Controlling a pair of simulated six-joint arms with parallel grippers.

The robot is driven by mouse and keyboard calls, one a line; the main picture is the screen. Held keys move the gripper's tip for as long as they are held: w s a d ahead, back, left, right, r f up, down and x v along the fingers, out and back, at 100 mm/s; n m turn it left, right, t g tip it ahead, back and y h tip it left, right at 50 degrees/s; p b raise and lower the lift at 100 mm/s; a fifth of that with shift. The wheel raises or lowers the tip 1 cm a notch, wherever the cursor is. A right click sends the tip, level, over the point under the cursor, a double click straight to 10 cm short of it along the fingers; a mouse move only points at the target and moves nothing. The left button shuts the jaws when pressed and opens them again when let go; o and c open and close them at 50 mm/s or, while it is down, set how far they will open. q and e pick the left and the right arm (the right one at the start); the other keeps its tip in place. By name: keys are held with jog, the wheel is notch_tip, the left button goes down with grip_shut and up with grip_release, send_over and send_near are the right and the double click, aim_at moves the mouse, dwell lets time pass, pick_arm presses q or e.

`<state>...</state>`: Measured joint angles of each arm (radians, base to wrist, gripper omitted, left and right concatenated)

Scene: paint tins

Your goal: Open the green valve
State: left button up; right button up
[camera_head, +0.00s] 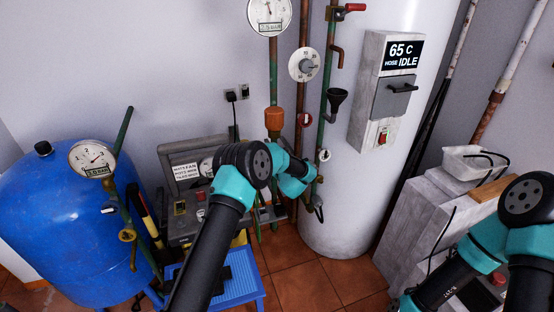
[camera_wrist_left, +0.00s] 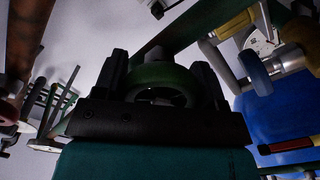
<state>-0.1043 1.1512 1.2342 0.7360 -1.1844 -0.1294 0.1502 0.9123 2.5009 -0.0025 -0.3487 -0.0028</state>
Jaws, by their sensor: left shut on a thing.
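The green valve, a round handwheel (camera_wrist_left: 168,73), shows in the left wrist view between the dark fingers of my left gripper (camera_wrist_left: 160,84). The fingers sit on either side of its rim and are shut on it. In the head view my left arm reaches to the pipes left of the white tank, and its own links hide the gripper and the green wheel. My right arm is at the lower right of the head view; its gripper does not show.
A blue tank (camera_head: 60,225) with a gauge (camera_head: 92,158) stands at the left. A white tank (camera_head: 345,215) with a control box (camera_head: 385,92) reading "65 C, HOSE IDLE" stands behind the pipes. A blue stool (camera_head: 232,282) is on the tiled floor. A grey cabinet (camera_head: 425,215) is at the right.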

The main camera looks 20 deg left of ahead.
pick_arm(q)
jog(key=n, duration=1.2)
jog(key=shift+f+n, duration=0.15)
jog(key=shift+n, duration=0.25)
jog(key=o, duration=0.9)
jog(key=v, duration=1.7)
jog(key=shift+s, duration=0.25)
